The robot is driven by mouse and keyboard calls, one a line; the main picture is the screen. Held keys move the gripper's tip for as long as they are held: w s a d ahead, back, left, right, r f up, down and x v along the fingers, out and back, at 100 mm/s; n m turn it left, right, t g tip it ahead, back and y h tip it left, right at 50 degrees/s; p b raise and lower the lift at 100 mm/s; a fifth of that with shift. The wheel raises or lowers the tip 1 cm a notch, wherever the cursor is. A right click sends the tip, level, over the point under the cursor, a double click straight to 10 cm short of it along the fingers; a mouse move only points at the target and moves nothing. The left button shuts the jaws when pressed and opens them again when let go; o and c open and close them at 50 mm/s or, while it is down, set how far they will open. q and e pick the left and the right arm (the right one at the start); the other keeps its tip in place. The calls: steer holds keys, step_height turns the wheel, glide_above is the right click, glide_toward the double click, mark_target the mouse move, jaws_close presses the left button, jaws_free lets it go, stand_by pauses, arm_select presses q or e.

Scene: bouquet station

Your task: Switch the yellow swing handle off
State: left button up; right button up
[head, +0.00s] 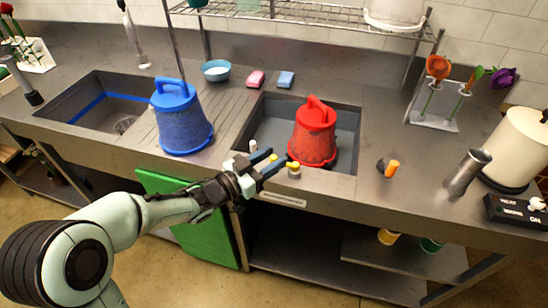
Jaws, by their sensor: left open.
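An orange-yellow handle (392,169) on a dark round base stands on the counter to the right of the right sink. It is the nearest thing here to a yellow swing handle, and it looks tilted up. My left gripper (279,162) is open at the front rim of the right sink, well to the left of that handle. Small yellow-topped pieces show at its fingertips, one on a pale base (294,172); I cannot tell whether the fingers touch them. I see nothing held. My right gripper is not in view.
A red bucket-like container (315,135) stands in the right sink, close to my left gripper. A blue one (180,120) stands left of it. A metal cylinder (468,172) and a black switch box (515,211) are at the right. Counter between handle and cylinder is clear.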

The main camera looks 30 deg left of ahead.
arm_select(q)
steer(key=shift+w+d, duration=0.25)
steer(key=shift+w, duration=0.45)
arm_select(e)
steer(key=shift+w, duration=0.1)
arm_select(q)
jaws_close()
steer(key=shift+w+a+r+m+g+h+p, duration=0.1)
steer(key=shift+w+m+g+h+p, duration=0.15)
steer(key=shift+m+h+p, duration=0.25)
steer(key=shift+w+a+r+m+g+h+p, duration=0.1)
steer(key=shift+m+g+h+p, duration=0.2)
steer(key=shift+h+p, duration=0.3)
steer(key=shift+w+f+m+g+h+p, duration=0.15)
steer(key=shift+m+g+h+p, duration=0.15)
steer(key=shift+h+p, duration=0.15)
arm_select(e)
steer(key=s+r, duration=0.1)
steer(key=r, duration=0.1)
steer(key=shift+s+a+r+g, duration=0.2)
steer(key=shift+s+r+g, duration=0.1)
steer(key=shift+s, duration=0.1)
arm_select(q)
jaws_free()
